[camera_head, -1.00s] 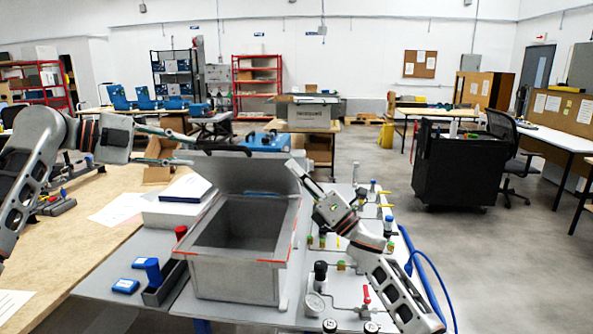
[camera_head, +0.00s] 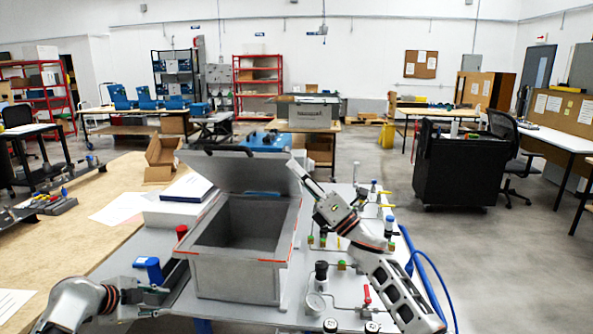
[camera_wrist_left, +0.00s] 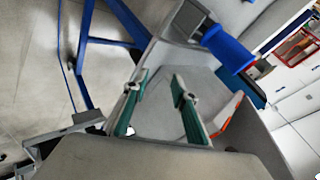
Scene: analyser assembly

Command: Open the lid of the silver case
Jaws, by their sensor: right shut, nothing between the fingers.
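The silver case (camera_head: 235,280) stands on the grey table with its opening facing up and its grey, empty inside showing. Its lid (camera_head: 225,171) stands raised at the back edge, with a dark handle (camera_head: 232,151) along its top. My left gripper (camera_head: 155,296) is low at the case's front left, apart from the lid. In the left wrist view its two green-lined fingers (camera_wrist_left: 157,92) are spread with nothing between them. My right gripper (camera_head: 302,172) is shut and empty, beside the right edge of the raised lid; whether it touches the lid cannot be told.
A blue cylinder (camera_head: 153,270) in a dark holder stands close to my left gripper; it also shows in the left wrist view (camera_wrist_left: 228,48). White boxes (camera_head: 172,215) lie left of the case. A panel with valves and a gauge (camera_head: 316,304) lies right.

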